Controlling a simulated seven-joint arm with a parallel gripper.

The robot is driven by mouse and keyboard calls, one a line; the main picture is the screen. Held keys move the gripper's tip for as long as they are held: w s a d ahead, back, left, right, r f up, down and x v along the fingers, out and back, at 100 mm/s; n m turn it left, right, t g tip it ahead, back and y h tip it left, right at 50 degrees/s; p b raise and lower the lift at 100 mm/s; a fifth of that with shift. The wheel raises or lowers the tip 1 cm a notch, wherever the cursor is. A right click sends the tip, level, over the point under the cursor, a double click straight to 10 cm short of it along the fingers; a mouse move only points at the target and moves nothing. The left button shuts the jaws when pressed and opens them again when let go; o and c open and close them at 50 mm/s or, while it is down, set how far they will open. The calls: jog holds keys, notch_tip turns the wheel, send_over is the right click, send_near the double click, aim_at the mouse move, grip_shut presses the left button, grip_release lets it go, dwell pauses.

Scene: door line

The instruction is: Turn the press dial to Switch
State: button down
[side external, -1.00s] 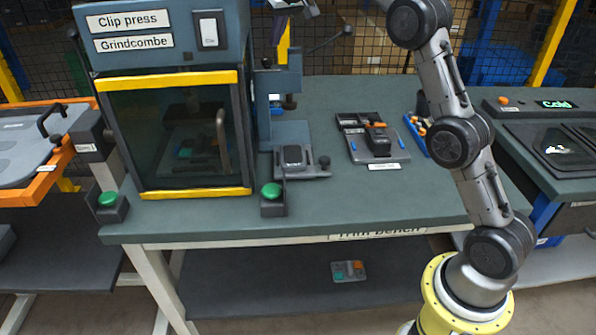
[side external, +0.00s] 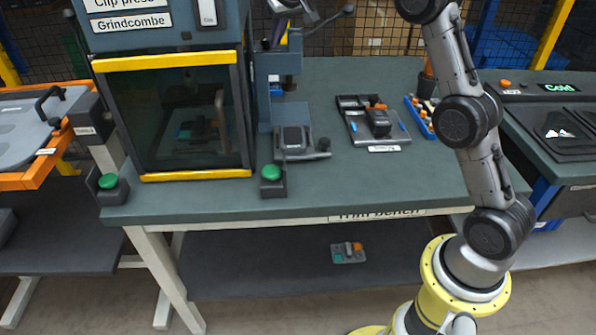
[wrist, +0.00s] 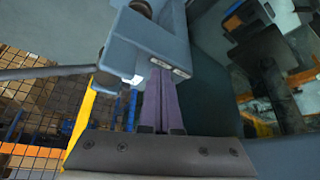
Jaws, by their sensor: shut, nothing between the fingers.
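The clip press is the large blue-grey cabinet with a dark glass front (side external: 175,125) between yellow bars, at the left of the side view. No dial can be made out clearly in either view. A small white panel (side external: 207,12) on its upper front is cut off by the top edge. My gripper (wrist: 160,72) shows in the wrist view as two purple fingers, closed together and empty. The tips are close to a blue-grey housing (wrist: 150,45) with a small label plate; I cannot tell whether they touch. In the side view only part of my gripper (side external: 300,10) shows at the top edge.
A smaller bench press (side external: 278,70) with a side lever (side external: 325,22) stands right of the cabinet. Green buttons (side external: 271,173) (side external: 108,181) sit at the bench's front edge. A fixture tray (side external: 375,125) lies farther right. The front middle of the bench (side external: 330,185) is clear.

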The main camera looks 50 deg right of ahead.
jog(key=shift+w, duration=0.3)
dwell(0.4)
jog(key=shift+w+a, duration=0.2)
jog(key=shift+a, duration=0.3)
dwell(0.4)
jog(key=shift+s, duration=0.1)
jog(key=shift+s+a, duration=0.15)
jog(key=shift+s, duration=0.1)
jog(key=shift+r, duration=0.15)
jog(key=shift+r, duration=2.85)
